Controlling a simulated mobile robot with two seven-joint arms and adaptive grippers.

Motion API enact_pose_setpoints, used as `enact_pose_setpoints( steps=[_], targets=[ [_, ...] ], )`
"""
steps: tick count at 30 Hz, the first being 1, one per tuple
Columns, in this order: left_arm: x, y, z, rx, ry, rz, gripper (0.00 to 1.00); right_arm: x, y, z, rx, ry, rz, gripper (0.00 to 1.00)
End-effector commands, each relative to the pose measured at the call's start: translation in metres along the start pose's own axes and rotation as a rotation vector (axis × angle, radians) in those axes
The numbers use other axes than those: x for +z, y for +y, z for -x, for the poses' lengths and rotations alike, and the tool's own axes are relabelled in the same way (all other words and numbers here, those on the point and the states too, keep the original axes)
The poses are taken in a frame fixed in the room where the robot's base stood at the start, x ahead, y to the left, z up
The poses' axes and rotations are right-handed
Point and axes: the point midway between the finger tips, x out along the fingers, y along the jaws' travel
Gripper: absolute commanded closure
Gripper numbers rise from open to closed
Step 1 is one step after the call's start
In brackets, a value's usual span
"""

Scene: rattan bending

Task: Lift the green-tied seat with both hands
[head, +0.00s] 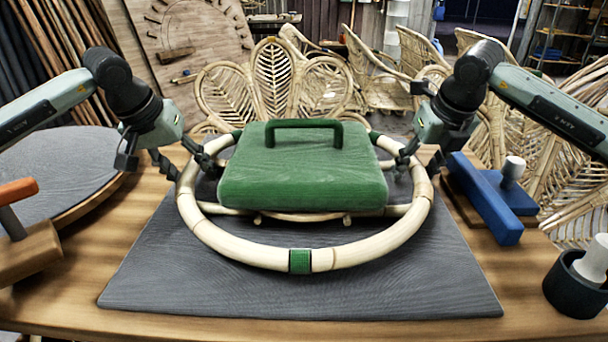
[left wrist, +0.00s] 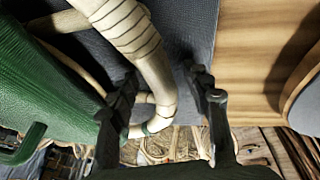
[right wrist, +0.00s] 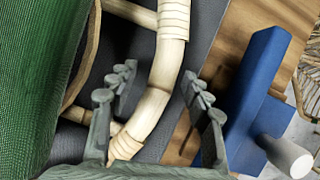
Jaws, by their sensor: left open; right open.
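The seat is a round pale rattan ring (head: 228,238) with a green tie (head: 300,261) at its front and more green bands at the back. A green block with an arched handle (head: 303,180) sits over its middle and hides part of the frame. My left gripper (head: 188,168) is open at the ring's left side; in the left wrist view the ring (left wrist: 150,62) passes by its fingers. My right gripper (head: 418,163) is open at the ring's right side; in the right wrist view the ring (right wrist: 163,75) runs between its spread fingers. Finger contact cannot be told.
The seat lies on a dark grey mat (head: 300,300) on the wooden table. A blue tool (head: 485,197) stands close right of my right gripper, with a dark cup (head: 577,290) nearer. A round grey-topped board (head: 60,165) and a wooden block (head: 25,255) are left.

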Motion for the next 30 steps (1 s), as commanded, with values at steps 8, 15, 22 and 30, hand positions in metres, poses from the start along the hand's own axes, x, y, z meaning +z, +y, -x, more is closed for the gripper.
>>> enact_pose_setpoints(
  steps=[8,15,22,30],
  targets=[
    [0.0,0.0002,-0.0039,0.0,0.0,0.0,0.51,0.0001,-0.0001,-0.0038,0.0,-0.001,0.0,0.51],
    [0.0,0.0003,-0.0036,0.0,0.0,0.0,0.72,0.0002,0.0,-0.0034,0.0,-0.001,0.0,0.72],
    [0.0,0.0002,-0.0034,0.0,0.001,0.0,1.0,0.0002,-0.0002,-0.0032,0.0,-0.001,0.0,1.0],
    [-0.0001,0.0,-0.0033,0.0,0.001,0.0,1.0,0.0003,-0.0004,-0.0031,0.0,-0.001,0.0,1.0]
  ],
)
